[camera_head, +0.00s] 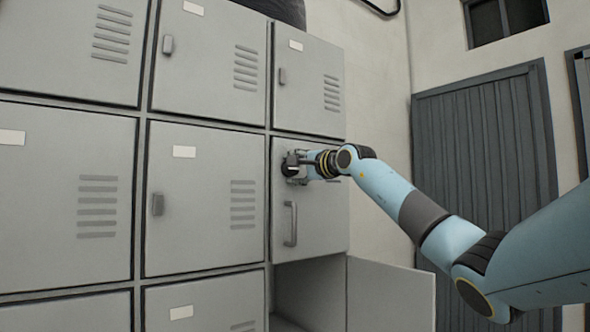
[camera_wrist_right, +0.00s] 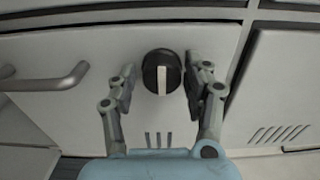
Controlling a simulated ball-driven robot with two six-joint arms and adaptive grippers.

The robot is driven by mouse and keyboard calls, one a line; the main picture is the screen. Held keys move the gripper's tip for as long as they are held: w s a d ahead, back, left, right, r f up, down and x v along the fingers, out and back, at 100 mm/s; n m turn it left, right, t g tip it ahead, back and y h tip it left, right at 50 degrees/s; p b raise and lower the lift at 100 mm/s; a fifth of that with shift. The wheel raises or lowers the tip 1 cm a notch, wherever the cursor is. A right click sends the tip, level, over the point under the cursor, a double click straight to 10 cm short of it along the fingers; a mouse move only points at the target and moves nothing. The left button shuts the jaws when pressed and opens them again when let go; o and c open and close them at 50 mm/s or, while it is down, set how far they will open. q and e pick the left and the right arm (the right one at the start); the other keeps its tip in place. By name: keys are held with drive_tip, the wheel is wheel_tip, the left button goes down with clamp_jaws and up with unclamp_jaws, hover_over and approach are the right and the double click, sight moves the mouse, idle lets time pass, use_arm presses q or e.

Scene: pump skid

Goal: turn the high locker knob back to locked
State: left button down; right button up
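The locker door (camera_head: 318,222) with the knob is in the right column of the locker bank, above an open compartment. In the right wrist view the knob (camera_wrist_right: 161,72) is round and black with a white bar, which runs upright in that picture. My right gripper (camera_head: 294,166) is at the upper left part of this door. In the wrist view my right gripper (camera_wrist_right: 160,78) is open, with one finger on each side of the knob and a gap to both. In the head view the gripper largely hides the knob. My left gripper is not in view.
A bar handle (camera_head: 290,224) sits on the same door below my gripper; it also shows in the wrist view (camera_wrist_right: 45,83). Below, another locker door (camera_head: 390,296) stands open, swung out to the right. Closed lockers fill the left. A dark ribbed door (camera_head: 485,150) is behind my right arm.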

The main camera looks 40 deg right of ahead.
drive_tip(key=shift+o, duration=1)
drive_tip(key=s, duration=0.7)
drive_tip(key=shift+s+a, duration=0.2)
drive_tip(key=shift+a, duration=0.25)
